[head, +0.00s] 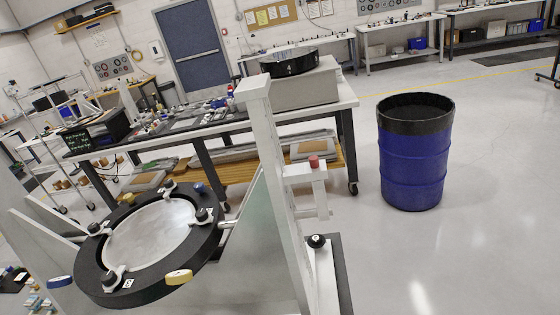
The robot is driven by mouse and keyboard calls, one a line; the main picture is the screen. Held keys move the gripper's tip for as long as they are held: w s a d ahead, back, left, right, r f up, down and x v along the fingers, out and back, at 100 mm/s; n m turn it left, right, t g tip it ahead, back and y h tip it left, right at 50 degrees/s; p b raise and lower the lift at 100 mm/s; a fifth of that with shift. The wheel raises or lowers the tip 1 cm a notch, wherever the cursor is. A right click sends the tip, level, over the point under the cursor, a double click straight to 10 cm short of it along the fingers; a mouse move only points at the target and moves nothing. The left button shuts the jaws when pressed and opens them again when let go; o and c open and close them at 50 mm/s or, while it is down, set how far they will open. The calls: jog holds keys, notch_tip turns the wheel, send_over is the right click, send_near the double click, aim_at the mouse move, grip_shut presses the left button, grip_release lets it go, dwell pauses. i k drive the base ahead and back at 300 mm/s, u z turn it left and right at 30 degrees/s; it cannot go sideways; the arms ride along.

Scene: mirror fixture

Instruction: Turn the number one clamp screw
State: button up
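The mirror fixture is a black ring (150,293) around a round silvery mirror (150,235), tilted in a pale stand at the lower left. A small white label (128,283) lies beside the front left clamp. Its marking is too small to read, so I cannot tell which screw is number one. My gripper is not in view.
A yellow knob (179,277) and blue knobs (60,282) stick out from the ring. A pale upright post (275,180) stands right of the ring, with a red-topped part (314,162) beside it. A blue barrel (413,160) stands on open floor at right. A workbench (330,105) is behind.

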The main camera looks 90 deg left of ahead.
aim_at(169, 184)
jog(key=z, duration=0.2)
jog(key=i, duration=2.8)
jog(key=u, duration=3.15)
jog(key=i, duration=1.65)
